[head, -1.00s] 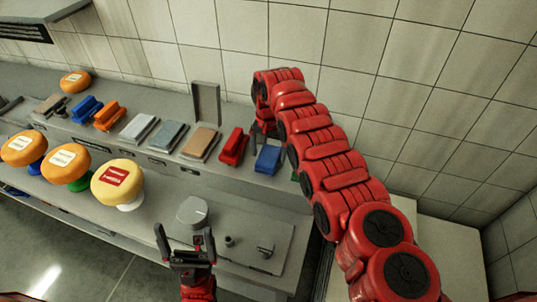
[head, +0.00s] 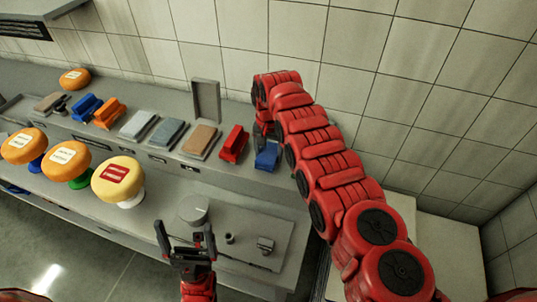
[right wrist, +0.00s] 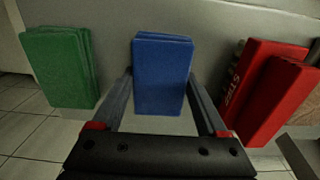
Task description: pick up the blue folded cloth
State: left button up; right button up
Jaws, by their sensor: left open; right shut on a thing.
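The blue folded cloth (head: 267,157) is at the right end of the raised shelf in the head view, partly behind my right arm. In the right wrist view the blue cloth (right wrist: 162,72) stands between the two fingers. My right gripper (right wrist: 160,88) is shut on it. In the head view my right gripper (head: 264,140) is mostly hidden by its own arm. My left gripper (head: 185,238) is open and empty, in front of the lower counter.
Other cloths line the shelf. Cheese wheels (head: 118,178) stand at left. A scale (head: 194,210) is on the lower counter.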

aim_at(268, 152)
notch_tip(268, 152, up, 5)
jog(key=shift+w+f+b, duration=0.1)
jog(key=shift+f+b, duration=0.1)
jog(key=shift+b, duration=0.85)
notch_tip(268, 152, up, 4)
jog(key=shift+a+r, duration=0.15)
jog(key=shift+r, duration=0.55)
jog(key=o, duration=0.8)
jog(key=c, duration=0.6)
jog(key=shift+c, duration=0.2)
